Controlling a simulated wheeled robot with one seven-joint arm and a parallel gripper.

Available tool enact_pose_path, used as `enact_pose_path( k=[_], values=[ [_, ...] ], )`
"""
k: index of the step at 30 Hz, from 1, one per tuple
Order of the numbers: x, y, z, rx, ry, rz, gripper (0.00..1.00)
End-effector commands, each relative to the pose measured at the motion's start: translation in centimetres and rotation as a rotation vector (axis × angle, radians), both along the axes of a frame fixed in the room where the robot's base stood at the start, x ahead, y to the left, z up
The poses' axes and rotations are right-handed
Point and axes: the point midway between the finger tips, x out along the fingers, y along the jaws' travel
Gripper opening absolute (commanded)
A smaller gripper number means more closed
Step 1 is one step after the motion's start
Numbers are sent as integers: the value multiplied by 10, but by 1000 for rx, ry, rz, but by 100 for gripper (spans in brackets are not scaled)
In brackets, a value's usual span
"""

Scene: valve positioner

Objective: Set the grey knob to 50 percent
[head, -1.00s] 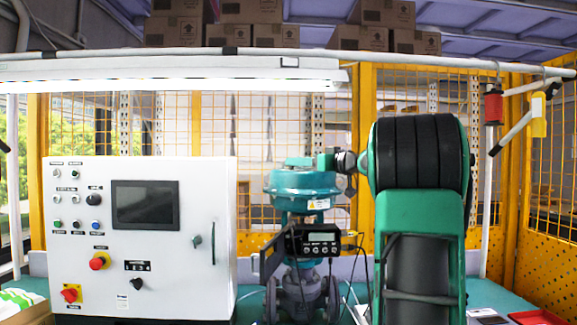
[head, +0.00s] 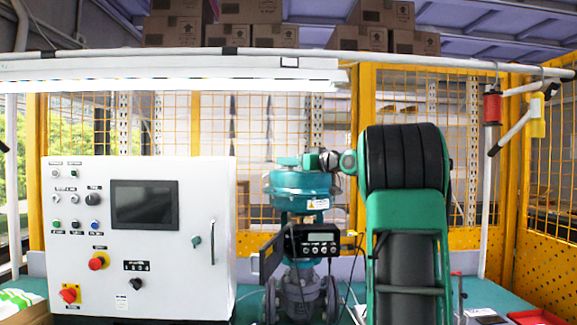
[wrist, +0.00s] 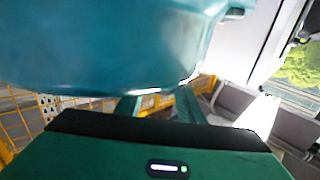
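A dark grey knob (head: 93,199) sits on the upper part of the white control panel (head: 205,185), in the head view. A black knob (head: 136,284) sits lower, under a small scale label. Neither pointer can be read. My gripper's fingers (wrist: 158,104) show spread apart in the wrist view, with nothing seen between them. A large teal rounded body (wrist: 110,45), probably the valve actuator, fills the top of that view close to the fingers and hides part of them. In the head view, the teal actuator (head: 300,185) stands right of the panel, with my wrist near its top.
A black positioner (head: 318,241) with a small display is mounted below the actuator. The panel also carries a screen (head: 145,204), a red emergency button (head: 98,261), a red-yellow switch (head: 70,293) and a handle (head: 212,241). A yellow mesh fence (head: 500,200) stands behind.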

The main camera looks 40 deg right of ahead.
Motion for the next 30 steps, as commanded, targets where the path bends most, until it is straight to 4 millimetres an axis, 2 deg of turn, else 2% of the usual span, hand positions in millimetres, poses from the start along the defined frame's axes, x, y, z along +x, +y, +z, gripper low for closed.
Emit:
enact_pose_path(
  k=[14, 30],
  values=[
    [-1, 4, 1, -2, -2, -123, 12],
    [0, 6, 0, -2, -1, -481, 12]
  ],
)
